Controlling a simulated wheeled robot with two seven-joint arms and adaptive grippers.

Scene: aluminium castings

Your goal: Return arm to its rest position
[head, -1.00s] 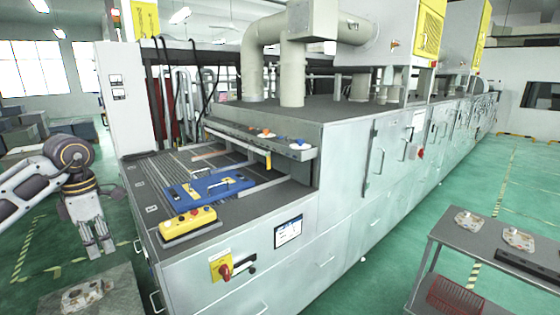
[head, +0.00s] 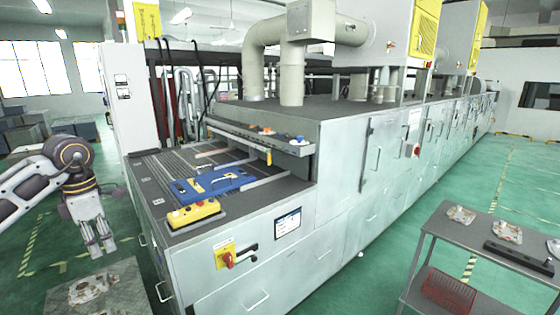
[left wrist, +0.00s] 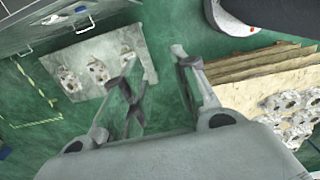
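My left arm comes in from the left of the head view and hangs its left gripper (head: 104,250) fingers down, over the floor beside the machine and behind the low grey table. In the left wrist view the left gripper (left wrist: 154,55) has its two fingers spread apart, with nothing between them but floor. It is open and empty. My right arm and right gripper are in neither view.
A low grey table (head: 125,278) with castings (head: 88,289) stands at bottom left. The long machine (head: 345,190) fills the middle. A cart (head: 440,226) with castings stands right. A crate (left wrist: 235,95) of castings shows in the wrist view.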

